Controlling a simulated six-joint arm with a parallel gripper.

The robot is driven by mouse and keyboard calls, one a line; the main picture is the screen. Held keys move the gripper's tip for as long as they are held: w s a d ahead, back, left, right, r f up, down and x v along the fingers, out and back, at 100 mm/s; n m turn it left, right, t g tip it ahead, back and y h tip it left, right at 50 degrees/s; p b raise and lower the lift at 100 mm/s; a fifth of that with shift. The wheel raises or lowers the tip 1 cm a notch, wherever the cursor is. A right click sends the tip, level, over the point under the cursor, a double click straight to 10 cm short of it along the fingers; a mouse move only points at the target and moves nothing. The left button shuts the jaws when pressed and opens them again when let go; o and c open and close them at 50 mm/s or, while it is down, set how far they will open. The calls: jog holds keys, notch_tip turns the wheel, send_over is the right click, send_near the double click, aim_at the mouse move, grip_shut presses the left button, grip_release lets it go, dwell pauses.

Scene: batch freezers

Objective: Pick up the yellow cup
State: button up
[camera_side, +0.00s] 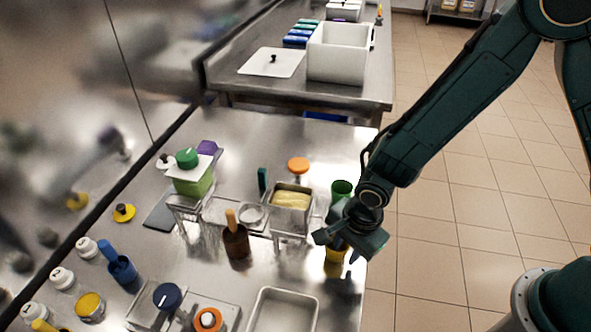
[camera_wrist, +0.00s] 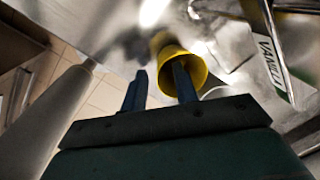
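The yellow cup (camera_side: 334,256) stands on the steel table near its right edge, partly hidden under my gripper (camera_side: 344,252). In the wrist view the yellow cup (camera_wrist: 194,65) shows its open mouth. My gripper (camera_wrist: 159,78) is open there, with a clear gap between its two dark fingers. The left finger is beside the cup, outside it. The right finger overlaps the cup's mouth; I cannot tell for sure whether it is inside the cup or in front of it. The gripper is not closed on anything.
A green cup (camera_side: 342,187) stands just behind my gripper. A metal stand with a pan of yellow ice cream (camera_side: 291,200) is close on the left. An empty metal tray (camera_side: 283,312) lies in front. A label reading "VANILL" (camera_wrist: 272,62) shows at the right of the wrist view.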

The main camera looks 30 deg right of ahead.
dwell(0.5)
grip_shut()
notch_tip(320, 180, up, 20)
dwell(1.1)
dwell(0.4)
